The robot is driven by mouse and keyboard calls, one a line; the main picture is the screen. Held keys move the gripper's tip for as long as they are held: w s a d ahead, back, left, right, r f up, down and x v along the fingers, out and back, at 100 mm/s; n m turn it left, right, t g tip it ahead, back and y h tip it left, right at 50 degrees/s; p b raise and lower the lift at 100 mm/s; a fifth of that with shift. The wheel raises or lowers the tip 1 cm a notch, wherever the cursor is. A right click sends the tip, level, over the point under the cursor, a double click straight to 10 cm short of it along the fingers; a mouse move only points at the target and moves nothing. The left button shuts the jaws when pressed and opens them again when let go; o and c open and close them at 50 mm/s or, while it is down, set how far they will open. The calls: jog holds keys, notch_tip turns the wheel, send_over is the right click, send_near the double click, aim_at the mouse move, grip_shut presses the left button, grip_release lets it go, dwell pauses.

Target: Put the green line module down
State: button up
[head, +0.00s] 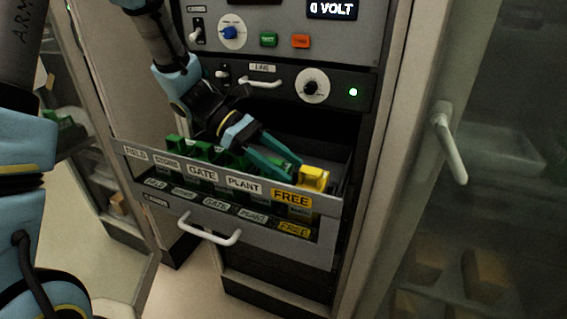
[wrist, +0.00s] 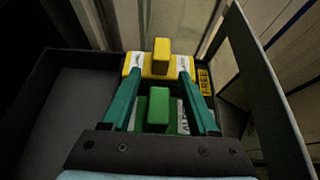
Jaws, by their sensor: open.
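The open drawer (head: 225,186) holds several green modules (head: 175,143) behind the FIELD, STORE and GATE labels. A yellow module (head: 313,178) stands behind the FREE label at the right end. In the wrist view, the yellow module (wrist: 161,57) is at the fingertips, and a green module (wrist: 158,106) sits closer to the palm, between the spread teal fingers. My gripper (head: 285,172) reaches down into the drawer from the upper left. My gripper (wrist: 158,72) is open. I cannot tell whether the fingers touch either module.
The drawer front has a white handle (head: 208,230). Above the drawer is a LINE panel with a knob (head: 312,87) and a lit green lamp (head: 353,92). A cabinet door with a handle (head: 449,143) stands at the right. Bare drawer floor (wrist: 72,110) shows at left in the wrist view.

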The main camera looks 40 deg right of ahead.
jog(key=shift+r, duration=0.15)
jog(key=b+v, duration=0.2)
jog(key=v, duration=1)
jog(key=shift+r+b, duration=0.3)
jog(key=shift+b, duration=0.05)
